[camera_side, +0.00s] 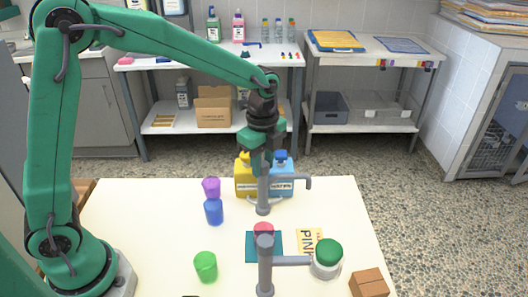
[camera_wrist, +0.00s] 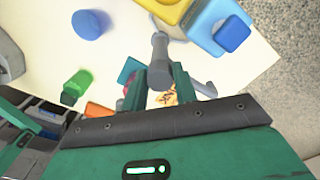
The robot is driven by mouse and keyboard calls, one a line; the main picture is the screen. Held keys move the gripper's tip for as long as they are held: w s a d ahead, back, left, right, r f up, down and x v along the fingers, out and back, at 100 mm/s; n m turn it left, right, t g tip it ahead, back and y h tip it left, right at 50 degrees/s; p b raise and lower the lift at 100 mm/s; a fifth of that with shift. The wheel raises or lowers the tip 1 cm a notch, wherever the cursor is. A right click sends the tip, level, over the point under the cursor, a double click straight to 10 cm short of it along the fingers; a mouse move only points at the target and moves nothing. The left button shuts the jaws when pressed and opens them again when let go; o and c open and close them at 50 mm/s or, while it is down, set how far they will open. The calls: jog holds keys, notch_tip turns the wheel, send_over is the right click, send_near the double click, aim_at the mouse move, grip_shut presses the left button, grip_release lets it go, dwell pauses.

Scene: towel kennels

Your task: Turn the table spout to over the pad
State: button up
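The table spout is a grey post (camera_side: 263,196) at the back of the table, with a level arm (camera_side: 292,177) reaching right and a down-turned end. My gripper (camera_side: 265,166) points down at the top of the spout's post. Its fingers (camera_wrist: 161,88) look apart, one on each side of the post; whether they touch it is not clear.
A front grey post (camera_side: 265,268) has an arm reaching right to a green-topped white container (camera_side: 327,262). A brown block (camera_side: 369,284) sits front right.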

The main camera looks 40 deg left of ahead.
jog(key=shift+m, duration=0.3)
grip_shut()
jog(key=m, duration=0.8)
jog(key=shift+m, duration=0.4)
jog(key=m, duration=0.8)
jog(key=shift+r+m, duration=0.1)
jog(key=shift+m, duration=0.2)
jog(key=o, duration=1.1)
grip_release()
